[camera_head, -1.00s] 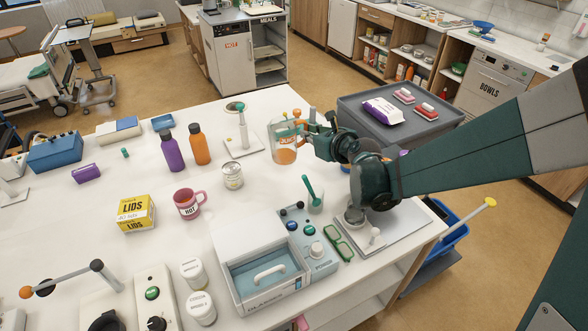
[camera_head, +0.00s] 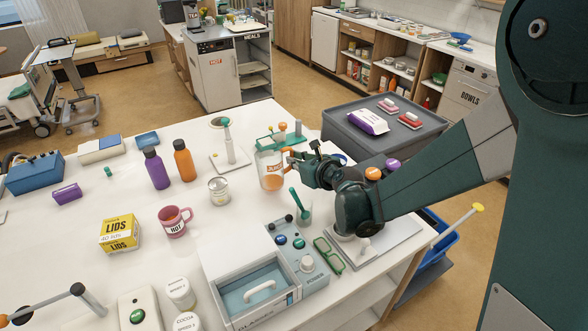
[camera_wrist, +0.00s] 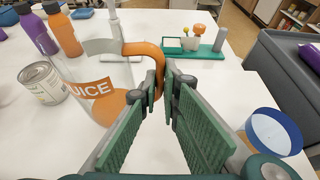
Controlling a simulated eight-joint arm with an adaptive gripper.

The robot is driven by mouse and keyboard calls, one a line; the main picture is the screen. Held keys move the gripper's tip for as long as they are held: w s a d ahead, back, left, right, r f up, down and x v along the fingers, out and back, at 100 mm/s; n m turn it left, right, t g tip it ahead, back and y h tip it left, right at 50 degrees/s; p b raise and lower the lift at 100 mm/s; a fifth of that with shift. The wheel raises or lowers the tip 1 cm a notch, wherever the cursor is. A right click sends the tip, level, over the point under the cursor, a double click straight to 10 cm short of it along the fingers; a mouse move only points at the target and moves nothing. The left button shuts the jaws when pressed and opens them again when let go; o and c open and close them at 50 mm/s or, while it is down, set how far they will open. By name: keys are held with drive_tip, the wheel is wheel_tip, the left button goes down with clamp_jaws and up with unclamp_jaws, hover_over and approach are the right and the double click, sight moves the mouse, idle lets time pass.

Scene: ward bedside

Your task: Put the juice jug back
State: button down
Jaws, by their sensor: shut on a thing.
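The juice jug (camera_head: 268,170) is a clear pitcher with orange juice low inside, an orange label and an orange handle (camera_wrist: 150,50). My gripper (camera_head: 293,163) is shut on that handle from the right side. In the wrist view its green-padded fingers (camera_wrist: 160,88) close around the handle's lower part. The jug (camera_wrist: 84,70) looks about upright, at the far right part of the white table. I cannot tell whether its base touches the table; the fingers partly hide its lower right side.
A green stand (camera_head: 272,142) with small balls is just behind the jug. A labelled can (camera_head: 219,190) and orange bottle (camera_head: 184,160) are left of it. A teal-handled item in a cup (camera_head: 303,210) stands in front. A grey cart (camera_head: 345,136) is to the right.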

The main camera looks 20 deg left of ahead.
drive_tip(key=shift+f+b, duration=0.45)
drive_tip(key=shift+f, duration=1.5)
drive_tip(key=c, duration=2.6)
unclamp_jaws()
drive_tip(key=shift+o, duration=0.2)
drive_tip(key=shift+r, duration=0.2)
drive_tip(key=p+v, duration=0.2)
drive_tip(key=v, duration=1)
drive_tip(key=shift+f, duration=0.15)
